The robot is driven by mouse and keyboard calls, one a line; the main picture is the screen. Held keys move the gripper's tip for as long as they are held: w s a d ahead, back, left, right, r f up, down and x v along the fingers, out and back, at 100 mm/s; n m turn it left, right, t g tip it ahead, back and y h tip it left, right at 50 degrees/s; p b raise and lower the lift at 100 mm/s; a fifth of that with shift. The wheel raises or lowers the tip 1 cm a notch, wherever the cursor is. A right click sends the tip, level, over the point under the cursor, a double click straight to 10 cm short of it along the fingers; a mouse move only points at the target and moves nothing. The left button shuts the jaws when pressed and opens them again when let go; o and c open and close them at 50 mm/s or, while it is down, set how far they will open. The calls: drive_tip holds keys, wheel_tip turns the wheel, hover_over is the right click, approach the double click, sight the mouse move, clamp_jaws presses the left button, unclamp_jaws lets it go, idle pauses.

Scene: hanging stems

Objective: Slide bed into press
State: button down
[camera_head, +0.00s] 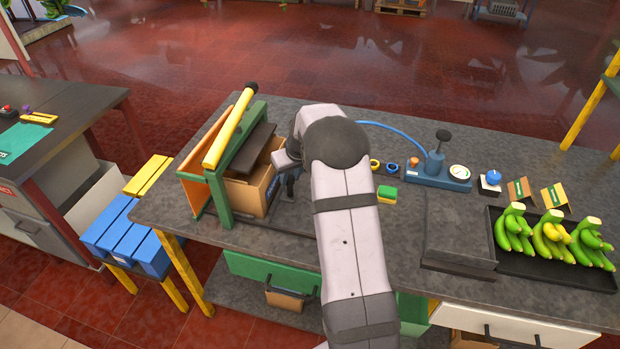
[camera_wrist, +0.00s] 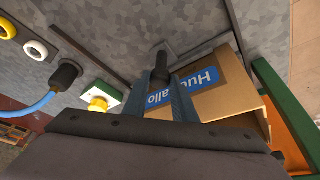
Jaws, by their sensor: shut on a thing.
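The press is a green frame (camera_head: 222,190) with a yellow bar (camera_head: 230,125) on top, a dark plate and an orange panel, at the left of the bench. An open cardboard box (camera_head: 257,190) with a blue label stands at its right side, partly under the plate; the box also shows in the wrist view (camera_wrist: 235,95). My gripper (camera_wrist: 165,92) is shut on a black upright handle (camera_wrist: 161,62) beside the box. The handle appears to belong to the bed, whose grey surface is hard to tell from the bench and mostly hidden by my arm and the box.
A blue hose (camera_head: 395,130) runs behind my arm.

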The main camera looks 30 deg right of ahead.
drive_tip(key=shift+w+a, duration=0.85)
drive_tip(key=shift+r, duration=0.1)
drive_tip(key=c, duration=1.5)
unclamp_jaws()
drive_tip(key=shift+w+a, duration=0.1)
drive_tip(key=shift+a, duration=0.05)
drive_tip(key=shift+b+v, duration=1.25)
drive_tip(key=shift+v, duration=2.35)
